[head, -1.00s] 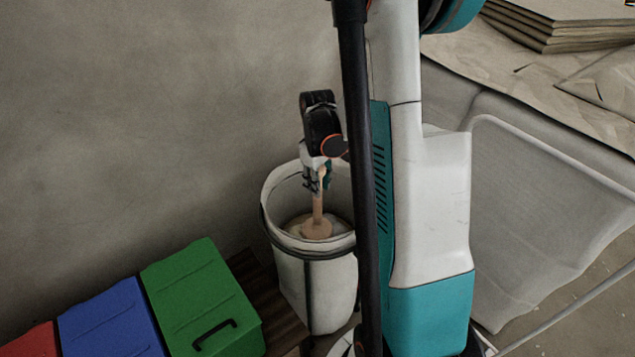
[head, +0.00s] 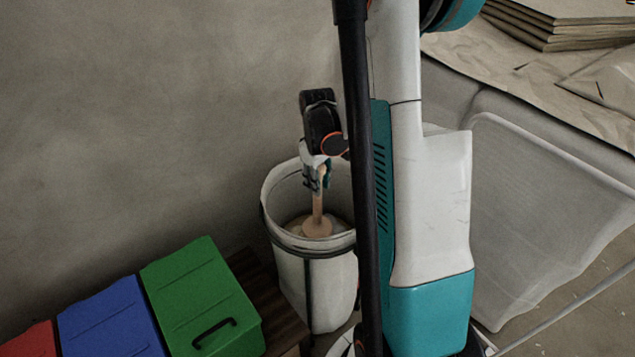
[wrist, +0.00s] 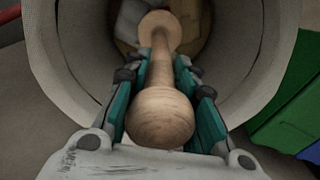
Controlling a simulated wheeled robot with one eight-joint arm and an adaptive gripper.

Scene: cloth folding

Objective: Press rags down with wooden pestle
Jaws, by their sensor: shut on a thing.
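The wooden pestle (head: 318,208) stands nearly upright inside a tall white bin (head: 310,285), its wide foot down on the rags (head: 296,226). My gripper (head: 317,178) is shut on the upper part of the pestle, just inside the bin's mouth. In the wrist view the teal fingers of my gripper (wrist: 163,112) lie on both sides of the pestle (wrist: 160,75), below its round knob. The rags (wrist: 128,30) show in part around the foot, deep in the bin. The foot hides the rags under it, and the bin's wall hides how deep they go.
Green (head: 200,295), blue (head: 108,320) and red (head: 28,340) lidded boxes stand left of the bin, near a dark wooden board (head: 268,300). A wall is behind. A large translucent container (head: 545,215) and a paper-covered table (head: 500,62) are at right.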

